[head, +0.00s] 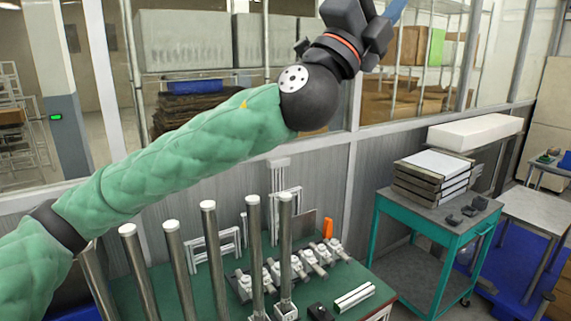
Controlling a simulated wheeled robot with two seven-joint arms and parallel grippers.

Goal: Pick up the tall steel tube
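Several tall steel tubes with pale caps stand upright in a row on a green-topped table (222,285). They include one at the left (142,275), one in the middle (213,262) and two at the right of the row (255,250) (285,245). I cannot tell which one the task means. My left arm reaches across above them. Its dark gripper (368,22) is high at the top of the head view, well above the tubes and partly cut off by the frame edge. Its fingers do not show clearly. My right gripper is not in view.
White and metal fittings (290,268) and a pale block (354,296) lie on the table right of the tubes. A teal cart (440,218) with stacked trays (433,175) stands to the right. A window wall runs behind the table.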

